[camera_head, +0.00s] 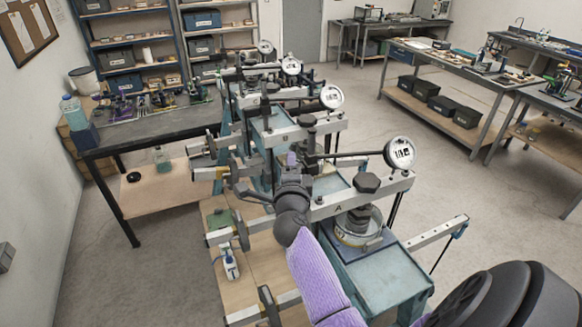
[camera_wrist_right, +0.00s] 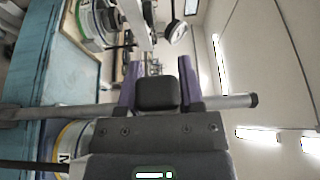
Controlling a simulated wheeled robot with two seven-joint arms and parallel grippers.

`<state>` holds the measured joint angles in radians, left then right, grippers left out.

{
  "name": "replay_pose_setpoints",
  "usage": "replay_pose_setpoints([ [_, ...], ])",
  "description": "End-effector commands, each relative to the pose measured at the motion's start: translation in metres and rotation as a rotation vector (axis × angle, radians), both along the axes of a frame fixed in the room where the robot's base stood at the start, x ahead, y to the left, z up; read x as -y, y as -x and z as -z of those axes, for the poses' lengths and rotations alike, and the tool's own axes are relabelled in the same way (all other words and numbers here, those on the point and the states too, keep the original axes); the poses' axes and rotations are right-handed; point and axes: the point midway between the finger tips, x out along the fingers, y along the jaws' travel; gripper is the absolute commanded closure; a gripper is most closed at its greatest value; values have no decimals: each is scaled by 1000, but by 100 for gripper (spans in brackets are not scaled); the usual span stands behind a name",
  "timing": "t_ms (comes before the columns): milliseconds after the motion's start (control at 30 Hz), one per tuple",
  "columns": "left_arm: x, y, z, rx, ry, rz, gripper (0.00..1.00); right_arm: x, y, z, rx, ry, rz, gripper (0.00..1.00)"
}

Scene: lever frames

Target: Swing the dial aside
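The nearest dial (camera_head: 399,153), round with a white face, is on a thin dark arm over the frame marked A (camera_head: 337,207). That arm reaches left toward a post with a black cap (camera_head: 309,120). My right gripper (camera_head: 291,160) is beside this post. In the right wrist view its purple fingers (camera_wrist_right: 160,65) stand apart, with clear space between the tips. A dark block (camera_wrist_right: 157,93) shows between their bases, in line with a grey rod (camera_wrist_right: 235,101). I cannot tell whether the fingers touch it. My left gripper is not in view.
Several similar frames with dials stand in a row behind, including one marked B (camera_head: 285,137). A dark table (camera_head: 150,128) is at the left. Open floor (camera_head: 440,165) lies to the right.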

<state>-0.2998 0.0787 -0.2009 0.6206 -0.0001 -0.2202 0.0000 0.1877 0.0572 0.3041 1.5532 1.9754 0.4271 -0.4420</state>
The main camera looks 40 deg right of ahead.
Motion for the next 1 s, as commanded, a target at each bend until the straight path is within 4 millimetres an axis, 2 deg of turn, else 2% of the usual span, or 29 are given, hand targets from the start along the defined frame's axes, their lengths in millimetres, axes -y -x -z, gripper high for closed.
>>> replay_pose_setpoints([
  [33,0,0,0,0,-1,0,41,0,0,0,0,0,0,65],
  [200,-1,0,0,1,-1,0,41,0,0,0,0,0,-1,100],
  [1000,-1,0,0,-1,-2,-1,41,0,0,0,-1,-1,0,100],
])
